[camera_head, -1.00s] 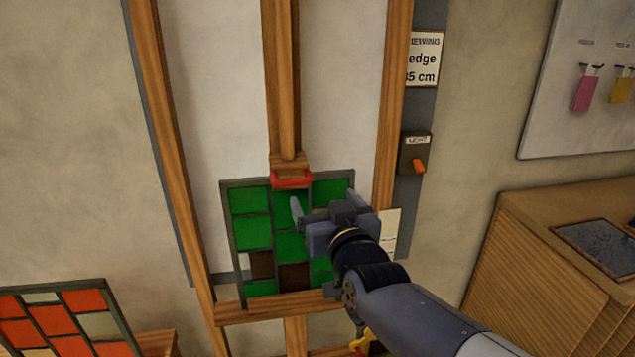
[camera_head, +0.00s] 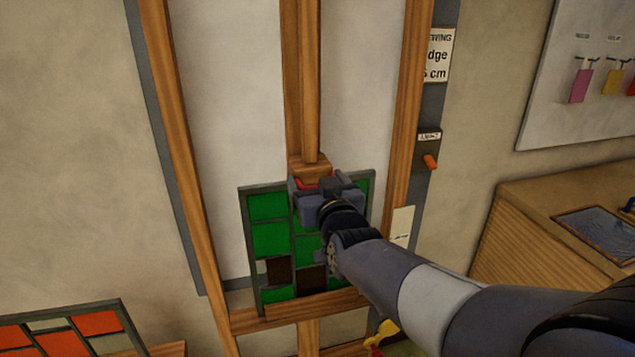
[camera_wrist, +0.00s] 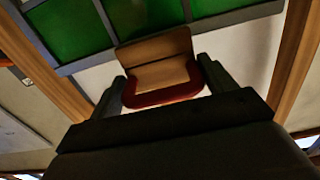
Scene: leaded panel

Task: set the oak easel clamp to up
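The oak easel clamp is a wooden block with a red pad (camera_head: 304,183) at its lower end, on the easel's centre post. It sits at the top edge of the green leaded panel (camera_head: 269,241). My gripper (camera_head: 318,183) is in front of the clamp and hides much of it. In the wrist view the clamp (camera_wrist: 160,75) lies between my two fingers (camera_wrist: 162,84), one on each side. The fingers are spread, and I cannot tell whether they touch its sides. The green panel also shows at the top of the wrist view (camera_wrist: 145,15).
The panel rests on the easel's wooden ledge (camera_head: 290,309). A light switch box with an orange lever (camera_head: 430,162) is right of the easel. A wooden cabinet (camera_head: 540,240) is at right. The centre post above the clamp is clear.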

